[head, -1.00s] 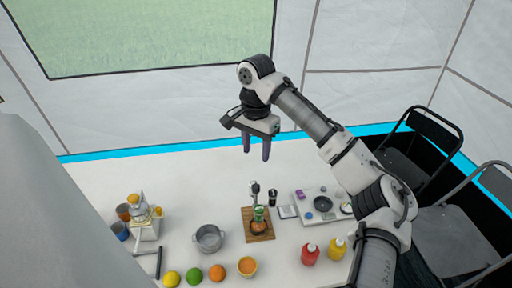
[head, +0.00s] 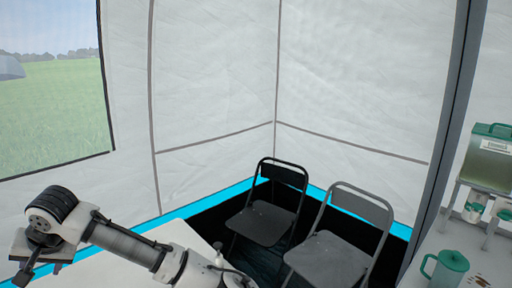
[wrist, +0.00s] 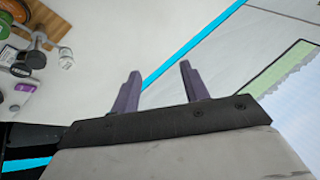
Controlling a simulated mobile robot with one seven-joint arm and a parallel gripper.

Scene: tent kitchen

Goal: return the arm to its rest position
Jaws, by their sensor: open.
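My arm (head: 125,240) reaches across the lower left of the head view, above the white table. My gripper (wrist: 160,68) shows in the wrist view with its two purple fingers apart and nothing between them. In the head view, only part of the gripper end shows at the lower left corner, and its fingers cannot be made out there.
The white table (head: 95,270) lies below my arm. Two dark folding chairs (head: 262,222) (head: 335,258) stand beside it. A counter at right holds a green pitcher (head: 447,270) and a drink dispenser (head: 489,160). Table items show at the wrist view's upper left.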

